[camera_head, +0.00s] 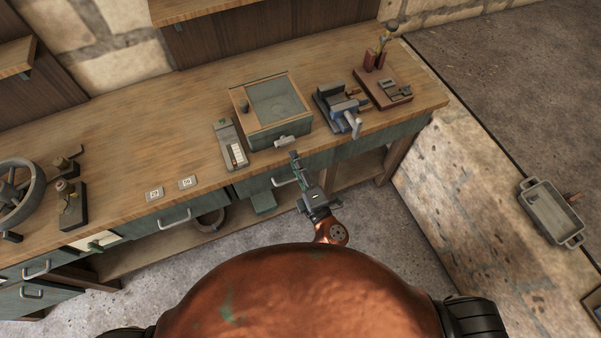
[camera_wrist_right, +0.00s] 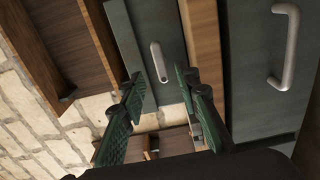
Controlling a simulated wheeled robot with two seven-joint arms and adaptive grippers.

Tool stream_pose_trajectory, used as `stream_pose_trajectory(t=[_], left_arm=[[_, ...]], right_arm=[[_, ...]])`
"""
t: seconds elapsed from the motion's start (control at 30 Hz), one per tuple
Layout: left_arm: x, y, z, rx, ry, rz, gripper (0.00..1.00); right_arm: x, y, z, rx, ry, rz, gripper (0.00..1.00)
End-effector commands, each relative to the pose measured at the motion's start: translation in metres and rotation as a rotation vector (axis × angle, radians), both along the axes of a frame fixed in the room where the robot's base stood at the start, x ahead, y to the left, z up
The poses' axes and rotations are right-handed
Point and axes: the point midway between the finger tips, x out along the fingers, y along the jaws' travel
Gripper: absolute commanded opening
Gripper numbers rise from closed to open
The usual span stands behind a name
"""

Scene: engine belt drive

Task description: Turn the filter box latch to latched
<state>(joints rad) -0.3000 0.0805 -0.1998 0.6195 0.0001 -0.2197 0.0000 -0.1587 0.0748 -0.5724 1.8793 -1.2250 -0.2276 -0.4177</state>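The filter box (camera_head: 262,132) is a grey-green box with a wood-rimmed lid and a window, standing at the bench's front edge. Its latch (camera_head: 286,141) is a small pale lever on the front face. In the right wrist view the latch (camera_wrist_right: 159,62) lies roughly parallel to the bench edge, ahead of the gap between my fingers. My right gripper (camera_head: 294,157) is just in front of the box, near the latch. In the wrist view my right gripper (camera_wrist_right: 165,90) is open, with nothing between its green fingers; contact with the latch does not show. My left gripper is not in view.
A drawer handle (camera_head: 285,182) sits below the box. A grey device (camera_head: 230,144) stands left of it, a blue vise (camera_head: 341,106) and a red-brown fixture (camera_head: 384,90) right.

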Motion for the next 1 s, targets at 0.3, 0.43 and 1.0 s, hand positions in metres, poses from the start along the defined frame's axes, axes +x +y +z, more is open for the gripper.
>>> stream_pose_trajectory(t=[0.3,0.43,1.0], left_arm=[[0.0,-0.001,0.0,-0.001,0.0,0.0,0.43],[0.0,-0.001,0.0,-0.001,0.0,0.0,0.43],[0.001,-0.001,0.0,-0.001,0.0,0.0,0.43]], right_arm=[[-0.043,-0.014,0.0,0.003,0.002,0.0,0.3],[-0.048,-0.016,0.0,0.001,0.0,0.0,0.3],[-0.049,-0.016,0.0,0.0,0.0,0.0,0.3]])
